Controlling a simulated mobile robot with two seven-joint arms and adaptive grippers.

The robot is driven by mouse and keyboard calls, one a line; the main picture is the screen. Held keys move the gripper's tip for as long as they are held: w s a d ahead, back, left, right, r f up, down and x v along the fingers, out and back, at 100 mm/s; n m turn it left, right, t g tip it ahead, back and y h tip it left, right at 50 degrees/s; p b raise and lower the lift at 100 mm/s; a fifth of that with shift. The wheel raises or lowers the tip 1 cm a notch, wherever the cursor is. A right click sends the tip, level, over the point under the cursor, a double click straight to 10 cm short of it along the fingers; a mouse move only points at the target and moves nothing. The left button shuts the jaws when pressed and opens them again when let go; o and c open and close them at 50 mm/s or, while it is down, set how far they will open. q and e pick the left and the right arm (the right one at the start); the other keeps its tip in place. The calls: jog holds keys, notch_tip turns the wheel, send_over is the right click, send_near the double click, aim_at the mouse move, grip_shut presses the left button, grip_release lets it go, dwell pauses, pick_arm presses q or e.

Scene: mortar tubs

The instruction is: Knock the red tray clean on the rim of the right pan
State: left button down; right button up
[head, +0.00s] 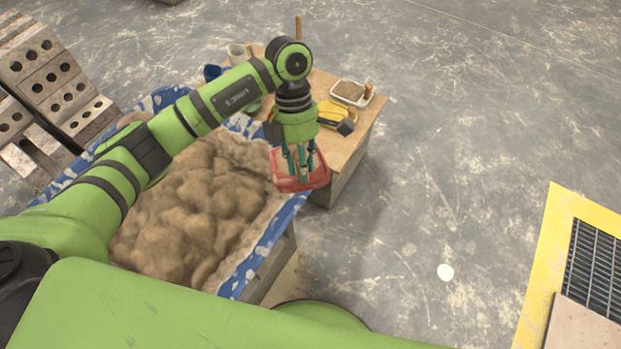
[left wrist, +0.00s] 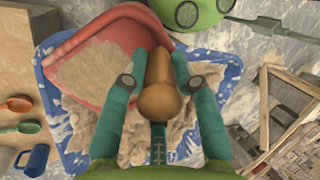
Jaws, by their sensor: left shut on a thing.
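My left gripper (head: 304,172) points down with its teal fingers shut on the brown handle (left wrist: 160,92) of the red tray. The red tray (head: 287,184) hangs over the right edge of the sand-filled tub; it also shows in the left wrist view (left wrist: 62,78), with tan material on its inner face. A small pale pan (head: 371,97) with sandy contents stands on the wooden table, beyond and right of the gripper and apart from the tray. No second pan can be made out clearly. My right gripper is not in view.
A tub of lumpy sand (head: 185,215) with a blue-and-white patterned edge lies under my left arm. A yellow-and-black tool (head: 337,116) lies on the wooden table (head: 368,122) between gripper and pan. A blue mug (left wrist: 33,158) and spoons (left wrist: 20,104) are nearby.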

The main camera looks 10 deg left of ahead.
aim_at(310, 183)
pick_arm(q)
jog(key=f+n+h, duration=0.1)
jog(key=n, duration=0.1)
jog(key=d+f+n+t+h, duration=0.1)
jog(key=f+n, duration=0.1)
jog(key=n, duration=0.1)
jog(key=f+n+h, duration=0.1)
jog(key=n, duration=0.2)
jog(key=shift+s+d+f+t+h, duration=0.3)
jog(key=shift+s+d+f, duration=0.05)
jog(key=shift+d+f+n, duration=0.15)
jog(key=shift+f+n, duration=0.2)
jog(key=shift+n, duration=0.25)
jog(key=shift+f+t, duration=0.15)
jog(key=shift+t, duration=0.15)
jog(key=shift+f+b, duration=1.85)
jog(key=shift+f, duration=0.2)
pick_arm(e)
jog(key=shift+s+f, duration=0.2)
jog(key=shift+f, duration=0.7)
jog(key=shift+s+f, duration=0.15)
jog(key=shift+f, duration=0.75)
